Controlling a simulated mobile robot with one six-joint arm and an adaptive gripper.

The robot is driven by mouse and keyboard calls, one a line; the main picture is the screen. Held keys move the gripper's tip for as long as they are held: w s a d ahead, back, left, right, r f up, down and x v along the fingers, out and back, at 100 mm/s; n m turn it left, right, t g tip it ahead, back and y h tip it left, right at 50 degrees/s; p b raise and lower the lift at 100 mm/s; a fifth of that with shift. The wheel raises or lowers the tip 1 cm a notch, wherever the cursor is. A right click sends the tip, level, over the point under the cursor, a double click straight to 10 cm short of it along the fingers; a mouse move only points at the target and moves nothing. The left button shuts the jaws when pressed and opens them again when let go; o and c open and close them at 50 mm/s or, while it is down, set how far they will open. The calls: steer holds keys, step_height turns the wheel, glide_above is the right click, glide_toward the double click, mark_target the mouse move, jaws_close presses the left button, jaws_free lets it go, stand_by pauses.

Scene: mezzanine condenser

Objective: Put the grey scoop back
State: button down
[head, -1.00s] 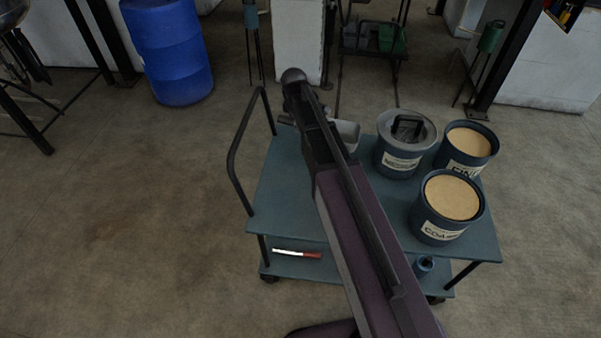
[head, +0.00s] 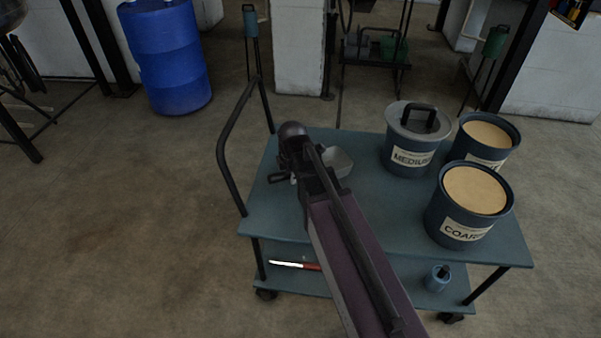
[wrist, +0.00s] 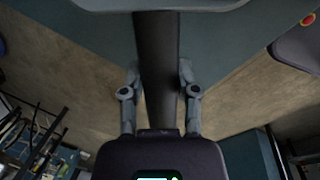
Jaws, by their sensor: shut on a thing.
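The grey scoop (head: 338,162) shows in the head view beyond my forearm, over the far left part of the cart top. In the wrist view its grey bowl (wrist: 160,4) is cut by the top edge and its dark handle (wrist: 156,65) runs down between the fingers. My gripper (wrist: 158,72) is shut on that handle. In the head view my wrist and arm hide most of the gripper. I cannot tell whether the scoop touches the cart top.
The blue-grey cart (head: 375,218) holds a lidded MEDIUM tub (head: 409,160), an open COARSE tub (head: 460,225) and another open tub (head: 485,150) on its right. Its handle rail (head: 228,135) stands at left. A red-and-white item (head: 297,265) and small cup (head: 437,279) lie below. A blue barrel (head: 170,60) stands behind.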

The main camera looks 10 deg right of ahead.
steer(key=s+f+b, duration=0.1)
steer(key=f+n+b, duration=0.1)
steer(key=s+a+f+n+b, duration=0.1)
steer(key=f, duration=0.1)
steer(key=shift+s+f, duration=0.1)
steer(key=shift+s, duration=0.2)
steer(key=w+a, duration=0.1)
steer(key=w, duration=0.4)
steer(key=w+a+f+b, duration=0.1)
steer(key=w+a, duration=0.1)
steer(key=w, duration=0.3)
steer(key=w+a, duration=0.2)
steer(key=w, duration=0.3)
steer(key=shift+w+f, duration=0.15)
steer(key=shift+f, duration=0.1)
steer(key=shift+f+b, duration=0.1)
steer(key=shift+b, duration=0.3)
steer(key=shift+f+b, duration=1.6)
steer(key=shift+f, duration=0.2)
steer(key=shift+c, duration=1.8)
jaws_free()
steer(key=shift+r, duration=0.2)
